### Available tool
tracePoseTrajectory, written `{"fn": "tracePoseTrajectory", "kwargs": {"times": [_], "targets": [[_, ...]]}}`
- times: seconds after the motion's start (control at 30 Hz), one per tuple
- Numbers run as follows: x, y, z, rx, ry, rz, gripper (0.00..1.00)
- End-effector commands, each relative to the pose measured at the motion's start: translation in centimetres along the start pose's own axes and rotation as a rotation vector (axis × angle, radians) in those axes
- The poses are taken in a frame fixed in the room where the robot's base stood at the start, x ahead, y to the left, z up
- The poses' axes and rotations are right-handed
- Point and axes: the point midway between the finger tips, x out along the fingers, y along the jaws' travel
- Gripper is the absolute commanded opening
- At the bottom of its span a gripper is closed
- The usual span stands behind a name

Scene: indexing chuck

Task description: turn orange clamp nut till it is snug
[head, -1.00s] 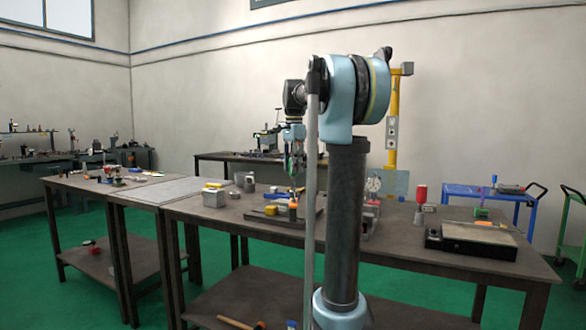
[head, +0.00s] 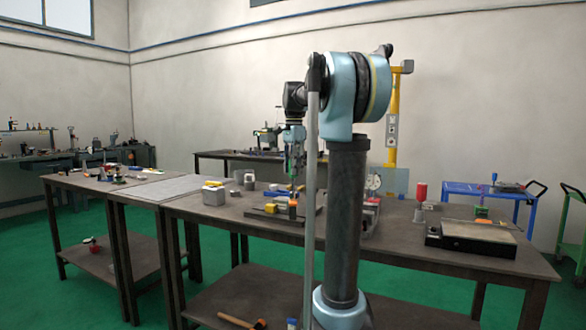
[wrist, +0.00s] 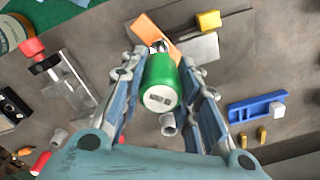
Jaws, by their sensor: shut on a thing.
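My gripper (wrist: 160,80) is shut on a green cylinder (wrist: 161,76) with a pale, slotted end face, held between its two fingers in the wrist view. Just past the cylinder is a small silver part, partly hidden. Beside it is an orange piece (wrist: 154,30), set at a slant near a grey metal block (wrist: 196,50). In the head view my gripper (head: 293,178) points down above the orange piece (head: 292,208) on a dark fixture plate (head: 283,220) on the bench. I cannot tell whether the held cylinder touches the orange piece.
A yellow block (wrist: 208,20) lies by the fixture, and a blue holder (wrist: 257,107) lies to the right in the wrist view. In the head view, a grey box with yellow top (head: 213,194) stands left, and a red-topped tool (head: 420,198) right.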

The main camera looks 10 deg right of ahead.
Motion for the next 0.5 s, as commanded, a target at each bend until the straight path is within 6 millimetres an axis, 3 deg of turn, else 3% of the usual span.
{"fn": "tracePoseTrajectory", "kwargs": {"times": [0.27,0.3,0.4,0.5], "targets": [[0.08,0.01,0.00,0.000,0.000,0.000,0.00],[0.08,0.01,0.00,0.000,0.000,0.000,0.25],[0.08,0.01,0.00,0.000,0.000,0.000,0.02],[0.07,0.01,0.00,0.000,0.000,0.000,0.00]]}}
